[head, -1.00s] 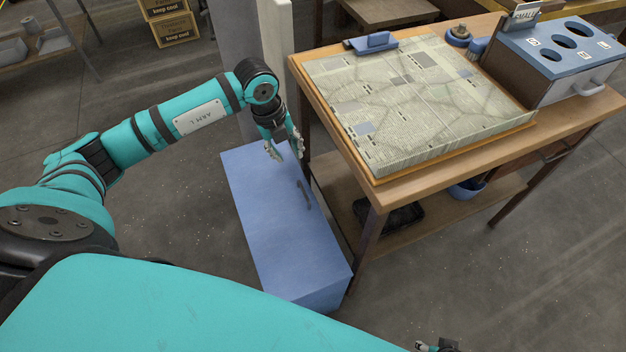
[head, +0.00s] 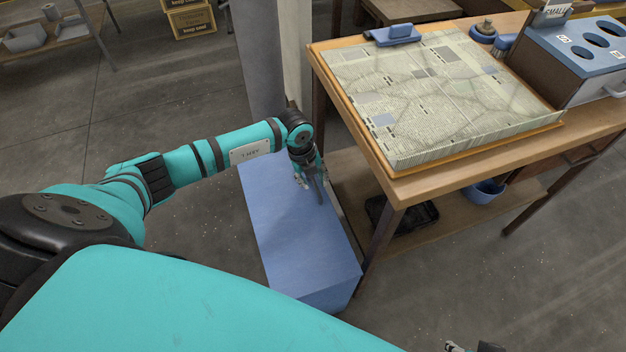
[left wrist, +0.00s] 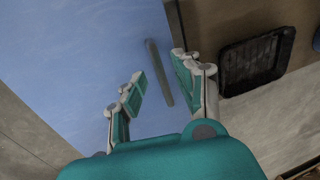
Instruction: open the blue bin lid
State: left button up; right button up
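The blue bin (head: 300,235) stands on the floor left of the wooden table, its flat lid shut. A dark bar handle on the lid shows in the left wrist view (left wrist: 159,72). My left gripper (head: 310,188) is over the far part of the lid. In the left wrist view its two fingers (left wrist: 158,88) are apart, with the handle showing between and beyond them. I cannot tell whether they touch it. In the head view the gripper hides most of the handle. My right gripper (head: 472,347) shows only in part at the bottom edge.
The wooden table (head: 420,187) stands close along the bin's right side, with a paper-covered tray (head: 440,155) on top. A black tray (head: 408,222) and a blue bowl (head: 484,193) are on its lower shelf. A grey post (head: 258,60) rises behind the bin.

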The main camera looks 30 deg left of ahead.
pick_arm(q)
jog(key=shift+f, duration=0.15)
jog(key=shift+c, duration=0.4)
grip_shut()
